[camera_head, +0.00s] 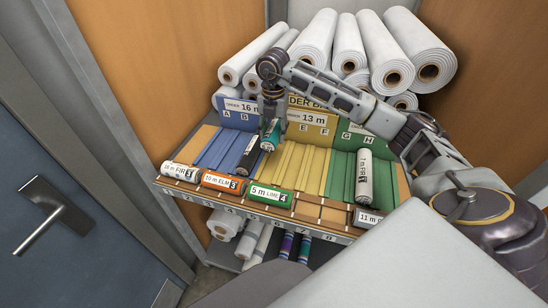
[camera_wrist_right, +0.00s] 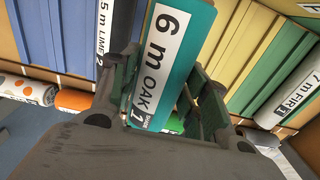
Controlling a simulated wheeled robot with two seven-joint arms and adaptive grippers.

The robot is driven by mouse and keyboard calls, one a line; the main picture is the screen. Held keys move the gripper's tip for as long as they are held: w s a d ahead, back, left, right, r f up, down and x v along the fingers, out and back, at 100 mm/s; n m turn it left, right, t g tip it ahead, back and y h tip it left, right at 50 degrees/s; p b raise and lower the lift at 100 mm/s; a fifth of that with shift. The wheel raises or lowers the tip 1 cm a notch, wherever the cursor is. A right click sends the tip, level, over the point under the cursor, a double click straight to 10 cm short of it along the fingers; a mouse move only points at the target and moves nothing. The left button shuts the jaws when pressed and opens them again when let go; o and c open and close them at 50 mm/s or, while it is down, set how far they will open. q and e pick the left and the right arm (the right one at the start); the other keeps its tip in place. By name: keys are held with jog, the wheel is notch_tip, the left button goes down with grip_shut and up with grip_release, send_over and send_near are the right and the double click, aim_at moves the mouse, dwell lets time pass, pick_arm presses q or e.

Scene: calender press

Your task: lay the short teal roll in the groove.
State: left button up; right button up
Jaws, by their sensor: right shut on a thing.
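The short teal roll (camera_head: 271,135) has a white label reading 6 m OAK 1, readable in the right wrist view (camera_wrist_right: 178,62). My right gripper (camera_head: 270,112) is shut on it, and it also shows in the right wrist view (camera_wrist_right: 165,100). The roll hangs tilted near the border of the blue grooves (camera_head: 218,148) and the yellow grooves (camera_head: 300,168). Its lower end is close to a black roll (camera_head: 249,156); I cannot tell whether they touch. Green grooves (camera_head: 340,178) lie to the right. My left gripper is not in view.
A white roll (camera_head: 364,178) lies on the green section. White, orange and green labelled rolls (camera_head: 272,200) lie along the front ledge, with another at right (camera_head: 370,218). Large white rolls (camera_head: 345,45) are stacked behind. Bare yellow grooves lie in the middle.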

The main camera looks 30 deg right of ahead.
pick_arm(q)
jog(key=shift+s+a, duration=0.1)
pick_arm(e)
jog(key=shift+f, duration=0.15)
notch_tip(320, 180, down, 5)
jog(key=shift+r+p, duration=0.1)
jog(key=shift+p, duration=0.3)
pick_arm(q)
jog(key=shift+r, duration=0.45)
pick_arm(e)
jog(key=shift+f, duration=0.55)
jog(key=shift+f+p, duration=0.35)
jog(key=shift+f, duration=1.5)
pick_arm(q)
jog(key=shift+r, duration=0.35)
